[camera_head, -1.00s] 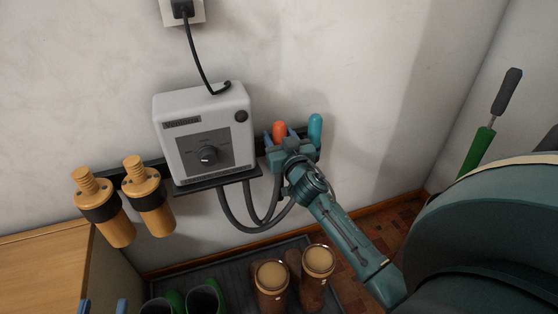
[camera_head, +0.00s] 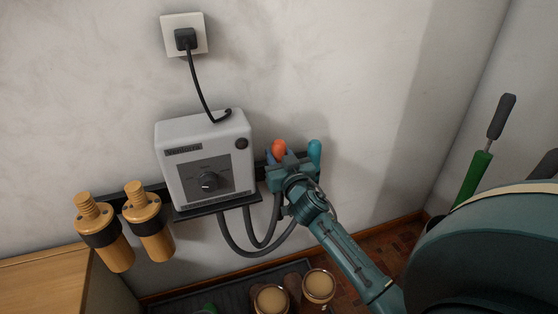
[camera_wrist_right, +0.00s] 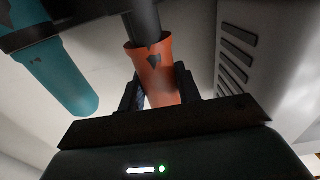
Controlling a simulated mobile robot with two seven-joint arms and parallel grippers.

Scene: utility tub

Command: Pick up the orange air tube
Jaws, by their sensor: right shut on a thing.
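The orange air tube (camera_head: 279,147) shows its rounded end above my right gripper (camera_head: 289,168), to the right of the white control box. In the right wrist view the orange tube (camera_wrist_right: 154,72) sits between the two dark fingers of my right gripper (camera_wrist_right: 160,90), which is shut on it. A dark rod or hose meets the tube's open end there. My gripper hides much of the tube in the head view. My left gripper is not in view.
The white control box (camera_head: 205,150) is close on the left, with grey hoses (camera_head: 230,238) below. Boots (camera_head: 318,286) stand on the floor mat.

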